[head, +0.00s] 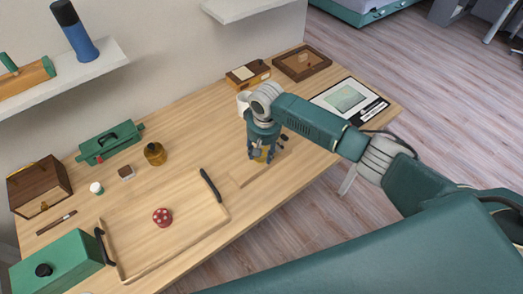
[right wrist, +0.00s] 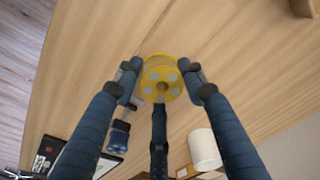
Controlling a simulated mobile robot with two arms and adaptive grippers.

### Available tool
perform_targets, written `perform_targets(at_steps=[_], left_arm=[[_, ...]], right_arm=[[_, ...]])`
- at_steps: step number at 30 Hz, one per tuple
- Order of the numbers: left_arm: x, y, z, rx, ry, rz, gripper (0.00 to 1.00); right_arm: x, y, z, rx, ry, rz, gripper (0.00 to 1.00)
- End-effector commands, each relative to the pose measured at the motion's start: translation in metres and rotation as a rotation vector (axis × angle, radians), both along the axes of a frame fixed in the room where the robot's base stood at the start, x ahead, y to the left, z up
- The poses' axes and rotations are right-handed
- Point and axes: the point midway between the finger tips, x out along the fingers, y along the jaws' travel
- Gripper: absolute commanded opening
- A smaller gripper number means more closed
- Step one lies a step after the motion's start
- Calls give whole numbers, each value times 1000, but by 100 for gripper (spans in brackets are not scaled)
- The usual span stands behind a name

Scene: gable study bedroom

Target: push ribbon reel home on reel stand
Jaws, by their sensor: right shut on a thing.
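My right gripper (head: 261,157) is shut on a yellow reel, low over the right half of the desk. In the right wrist view the yellow reel (right wrist: 161,78) shows its round face with grey dots and a dark centre hole. The fingertips of the gripper (right wrist: 163,82) press on its sides. In the head view, fingers mostly cover the reel. I cannot make out the reel stand clearly; a pale wooden patch (head: 243,175) shows beside the gripper. I cannot tell whether the reel touches a stand. My left gripper is not in view.
A wooden tray (head: 188,244) with dark handles holds a red dotted round piece (head: 162,217). A white mug (head: 243,101) and a tablet (head: 348,98) are near my right arm.

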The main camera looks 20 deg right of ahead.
Motion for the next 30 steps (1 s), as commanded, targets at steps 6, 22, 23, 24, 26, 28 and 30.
perform_targets(at_steps=[6,22,23,24,26,28,30], left_arm=[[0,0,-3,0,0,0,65],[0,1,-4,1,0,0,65],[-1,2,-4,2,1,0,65],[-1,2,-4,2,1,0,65],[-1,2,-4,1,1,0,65],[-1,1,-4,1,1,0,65],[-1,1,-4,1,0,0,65]], right_arm=[[0,0,-6,0,1,0,15],[0,0,-9,0,1,0,62],[0,0,-8,0,0,0,62],[0,0,-6,0,0,0,62],[0,0,-1,1,-2,0,62],[-1,0,8,1,-2,0,62],[-2,-1,21,1,-4,1,62]])
